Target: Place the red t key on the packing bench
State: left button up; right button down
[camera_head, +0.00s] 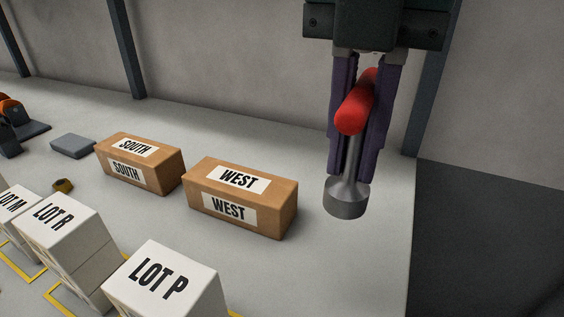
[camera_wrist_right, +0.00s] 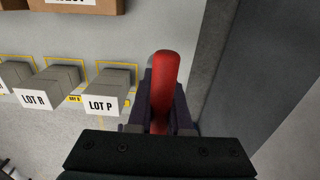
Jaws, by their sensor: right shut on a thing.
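The red t key has a red cross handle (camera_head: 356,101) and a grey metal shaft ending in a wide round socket (camera_head: 346,198). My right gripper (camera_head: 362,120) is shut on it, with the purple fingers on both sides of the handle and shaft. The key hangs with its socket down, over the right part of the packing bench (camera_head: 330,270). I cannot tell whether the socket touches the bench. In the right wrist view the red handle (camera_wrist_right: 164,88) sticks out between the fingers. My left gripper is not in view.
Cardboard boxes marked WEST (camera_head: 240,197) and SOUTH (camera_head: 140,163) stand left of the key. White boxes LOT P (camera_head: 165,280), LOT R (camera_head: 58,240) and LOT M (camera_head: 14,208) stand nearer, by yellow floor marks. A grey block (camera_head: 73,146) lies farther left. The bench's right edge is close.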

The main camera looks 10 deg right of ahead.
aim_at(349, 178)
notch_tip(349, 178, down, 16)
jog(key=shift+f+b, duration=0.15)
jog(key=shift+b, duration=0.9)
jog(key=c, duration=1.3)
grip_release()
jog(key=shift+f, duration=0.1)
jog(key=o, duration=0.5)
jog(key=shift+c, duration=0.2)
notch_tip(349, 178, up, 12)
jog(key=shift+f+p, duration=0.25)
jog(key=shift+p, duration=0.55)
jog(key=shift+r, duration=0.45)
